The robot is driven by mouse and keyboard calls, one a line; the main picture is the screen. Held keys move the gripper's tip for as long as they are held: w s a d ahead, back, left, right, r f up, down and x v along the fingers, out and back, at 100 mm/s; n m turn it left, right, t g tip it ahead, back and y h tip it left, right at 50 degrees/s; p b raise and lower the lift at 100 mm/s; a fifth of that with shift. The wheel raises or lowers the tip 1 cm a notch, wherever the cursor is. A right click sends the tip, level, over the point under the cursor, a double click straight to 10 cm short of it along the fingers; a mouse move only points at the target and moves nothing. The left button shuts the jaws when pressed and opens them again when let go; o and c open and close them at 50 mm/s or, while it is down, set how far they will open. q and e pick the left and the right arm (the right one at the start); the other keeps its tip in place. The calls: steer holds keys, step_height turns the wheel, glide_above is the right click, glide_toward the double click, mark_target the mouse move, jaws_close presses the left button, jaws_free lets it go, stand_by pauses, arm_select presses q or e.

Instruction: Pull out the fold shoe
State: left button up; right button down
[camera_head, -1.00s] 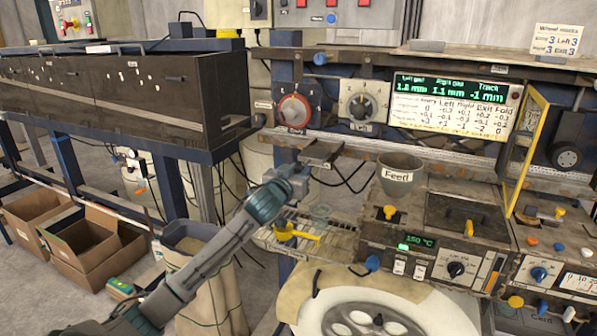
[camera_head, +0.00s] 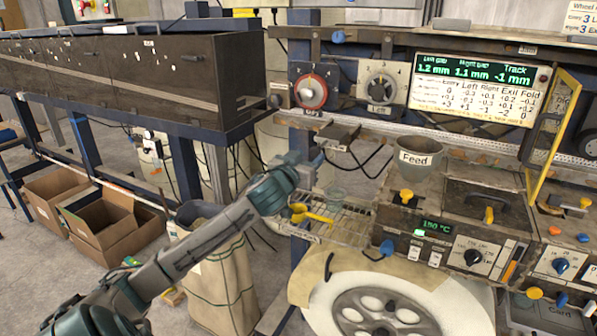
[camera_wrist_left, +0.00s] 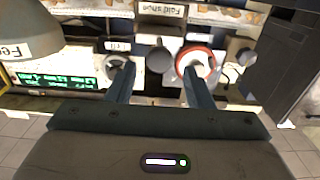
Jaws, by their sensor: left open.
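The fold shoe (camera_head: 340,137) is a small grey block on the rail below the two dials in the head view. In the left wrist view, its dark round knob (camera_wrist_left: 160,60) shows near a "Fold shoe" label, between the red dial and the grey dial. My left gripper (camera_head: 312,168) is just below and left of the shoe in the head view. Its two fingers (camera_wrist_left: 158,88) are open and empty in the left wrist view, with the knob seen between their tips. I cannot tell the exact gap in depth. My right gripper is not in view.
The red dial (camera_head: 311,92) and grey dial (camera_head: 380,88) are above the shoe. The Feed cup (camera_head: 420,160) stands to the right. A wire rack with a yellow scoop (camera_head: 310,214) lies below the gripper. A long dark cabinet (camera_head: 120,75) is at left.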

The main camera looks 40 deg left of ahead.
arm_select(q)
steer(key=b+v, duration=0.2)
steer(key=v, duration=0.4)
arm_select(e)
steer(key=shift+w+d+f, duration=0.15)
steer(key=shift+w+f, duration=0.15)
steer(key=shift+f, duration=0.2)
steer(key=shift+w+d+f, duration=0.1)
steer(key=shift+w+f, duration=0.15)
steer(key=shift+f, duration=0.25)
arm_select(q)
steer(key=shift+s+d, duration=0.1)
steer(key=shift+s, duration=0.05)
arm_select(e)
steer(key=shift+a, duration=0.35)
